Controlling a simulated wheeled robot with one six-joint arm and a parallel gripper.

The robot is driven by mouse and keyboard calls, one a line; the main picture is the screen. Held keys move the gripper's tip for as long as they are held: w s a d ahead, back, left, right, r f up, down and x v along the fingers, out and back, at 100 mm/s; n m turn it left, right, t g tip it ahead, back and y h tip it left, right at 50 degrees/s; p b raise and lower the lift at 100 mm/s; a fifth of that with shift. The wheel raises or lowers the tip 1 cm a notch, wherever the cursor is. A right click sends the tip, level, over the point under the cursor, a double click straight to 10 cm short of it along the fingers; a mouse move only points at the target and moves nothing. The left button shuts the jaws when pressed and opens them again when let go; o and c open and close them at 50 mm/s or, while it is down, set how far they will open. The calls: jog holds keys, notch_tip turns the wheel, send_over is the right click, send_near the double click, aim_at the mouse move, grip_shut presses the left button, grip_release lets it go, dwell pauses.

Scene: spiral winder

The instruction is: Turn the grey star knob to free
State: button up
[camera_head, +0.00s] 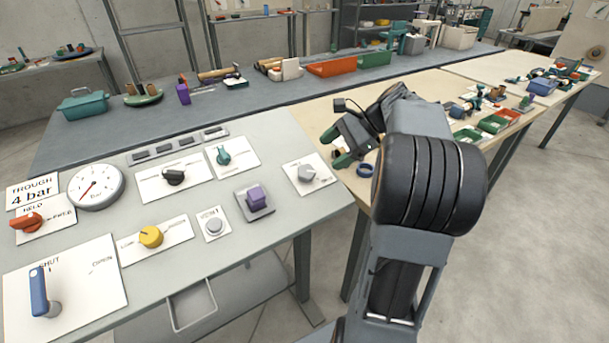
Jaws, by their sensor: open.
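The grey knob (306,173) sits on a white plate (321,184) at the right end of the grey panel table. Its lobes and the small lettering on its plate are too small to read, so I cannot tell its setting. My gripper (336,147) is open and empty, with green fingertips. In the picture it lies just above and to the right of the knob, apart from it. My arm rises on the right and hides part of the wooden bench behind.
Left of the knob are a purple block (256,197), a vent button (214,226), a teal knob (223,156), a black knob (174,177) and a yellow knob (150,237).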

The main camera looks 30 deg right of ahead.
aim_at(306, 171)
jog(key=b+x, duration=0.1)
jog(key=x, duration=0.8)
jog(key=shift+w+a+f, duration=0.1)
jog(key=shift+a+f, duration=0.2)
jog(key=shift+c, duration=0.5)
jog(key=c, duration=0.8)
